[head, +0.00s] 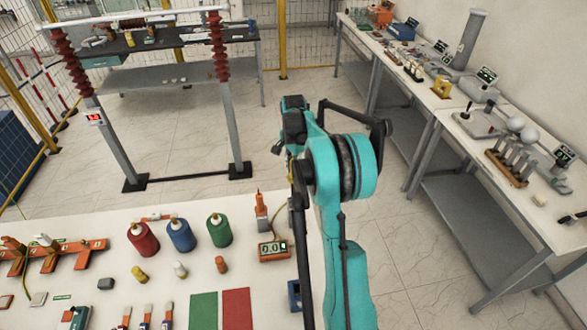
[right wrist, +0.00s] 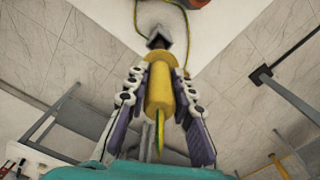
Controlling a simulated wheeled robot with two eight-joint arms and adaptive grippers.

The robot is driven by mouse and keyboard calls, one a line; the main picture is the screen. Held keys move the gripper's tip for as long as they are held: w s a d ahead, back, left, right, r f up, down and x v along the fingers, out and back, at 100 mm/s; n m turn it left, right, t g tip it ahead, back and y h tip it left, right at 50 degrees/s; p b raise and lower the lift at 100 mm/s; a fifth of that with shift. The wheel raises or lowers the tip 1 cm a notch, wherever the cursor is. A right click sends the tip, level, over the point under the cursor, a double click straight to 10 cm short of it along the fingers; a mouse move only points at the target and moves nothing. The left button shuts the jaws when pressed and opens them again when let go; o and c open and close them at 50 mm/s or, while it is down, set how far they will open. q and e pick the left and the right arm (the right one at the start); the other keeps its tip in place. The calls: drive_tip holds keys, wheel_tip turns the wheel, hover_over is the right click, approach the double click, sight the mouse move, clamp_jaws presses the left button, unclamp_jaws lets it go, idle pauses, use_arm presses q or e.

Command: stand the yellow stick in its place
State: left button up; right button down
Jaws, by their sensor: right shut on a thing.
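The yellow stick (right wrist: 160,88) is in the right wrist view, between the two fingers of my right gripper (right wrist: 160,100), which is shut on it. It has a thick yellow body, a dark metal tip (right wrist: 158,40) at the top of the picture and a thin yellow-green end (right wrist: 160,132) at the bottom. A thin yellow-green cable runs near the tip. In the head view my right arm reaches forward in the middle, past the near table. The stick and the fingers cannot be made out there. My left gripper is not in view. I cannot tell which spot is the stick's place.
The near table (head: 110,212) holds red (head: 143,238), blue (head: 181,235) and green (head: 219,230) bottles and a meter (head: 272,250). A frame with red-brown insulators (head: 218,48) stands ahead. Workbenches (head: 455,118) line the right. The floor between is clear.

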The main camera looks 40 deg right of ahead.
sight(294, 192)
drive_tip(key=shift+f+b, duration=4.2)
drive_tip(key=shift+f, duration=1.4)
drive_tip(key=shift+f+b, duration=0.55)
drive_tip(key=shift+f, duration=0.1)
drive_tip(key=c, duration=1.2)
unclamp_jaws()
drive_tip(key=shift+r, duration=0.1)
wheel_tip(294, 192, up, 12)
drive_tip(key=shift+f, duration=0.1)
drive_tip(key=shift+a, duration=0.1)
